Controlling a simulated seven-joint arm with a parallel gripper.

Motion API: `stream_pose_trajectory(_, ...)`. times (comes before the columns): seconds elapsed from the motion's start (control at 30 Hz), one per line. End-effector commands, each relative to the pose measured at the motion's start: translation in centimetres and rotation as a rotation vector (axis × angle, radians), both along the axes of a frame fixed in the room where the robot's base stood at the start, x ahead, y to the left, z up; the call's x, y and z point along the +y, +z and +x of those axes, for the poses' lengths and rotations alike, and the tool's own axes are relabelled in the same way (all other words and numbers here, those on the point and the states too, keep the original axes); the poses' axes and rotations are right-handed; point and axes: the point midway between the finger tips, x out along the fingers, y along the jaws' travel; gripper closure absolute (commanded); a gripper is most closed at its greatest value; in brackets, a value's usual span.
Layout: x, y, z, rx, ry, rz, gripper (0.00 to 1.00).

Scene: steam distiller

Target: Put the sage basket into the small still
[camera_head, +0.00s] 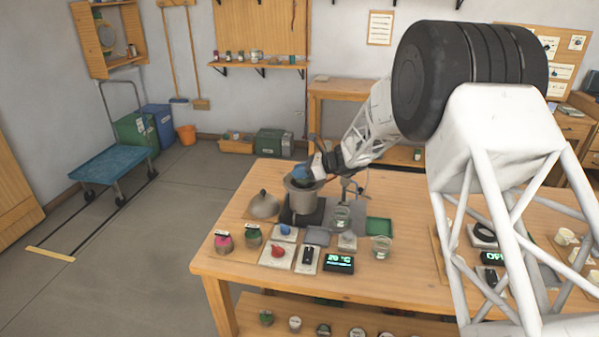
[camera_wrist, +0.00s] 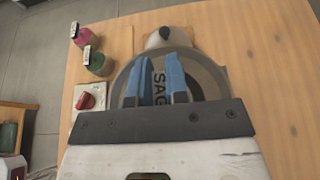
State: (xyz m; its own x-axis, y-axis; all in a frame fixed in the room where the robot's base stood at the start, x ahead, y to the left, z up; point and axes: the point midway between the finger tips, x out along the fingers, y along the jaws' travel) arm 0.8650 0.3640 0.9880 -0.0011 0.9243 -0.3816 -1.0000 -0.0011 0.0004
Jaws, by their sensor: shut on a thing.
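The small still (camera_head: 303,196) is a grey open pot on a dark base near the table's far left part. My gripper (camera_head: 301,173) is over the pot's mouth, coming down from the right. In the wrist view my gripper's blue fingers (camera_wrist: 160,85) are shut on the sage basket (camera_wrist: 159,88), whose label reads "SAG". The pot's round rim (camera_wrist: 217,78) shows around the fingers. The basket is over or within the mouth; its depth and its lower part are hidden. The domed lid (camera_head: 264,206) lies beside the pot, to its left; it also shows in the wrist view (camera_wrist: 168,40).
A pink-filled jar (camera_head: 223,241) and a green-filled jar (camera_head: 253,236) stand left front of the still. A red knob (camera_head: 278,250), a blue knob (camera_head: 285,231) and a display reading 20 °C (camera_head: 339,263) are in front. Glass beakers (camera_head: 342,218) and a green tray (camera_head: 379,227) are to the right.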

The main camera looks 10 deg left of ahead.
Motion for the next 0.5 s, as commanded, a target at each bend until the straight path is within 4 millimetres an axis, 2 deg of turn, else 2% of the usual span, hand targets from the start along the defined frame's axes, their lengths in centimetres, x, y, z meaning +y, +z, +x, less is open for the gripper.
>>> stream_pose_trajectory(0.5,0.00,-1.05,0.00,0.001,0.000,0.000,1.00)
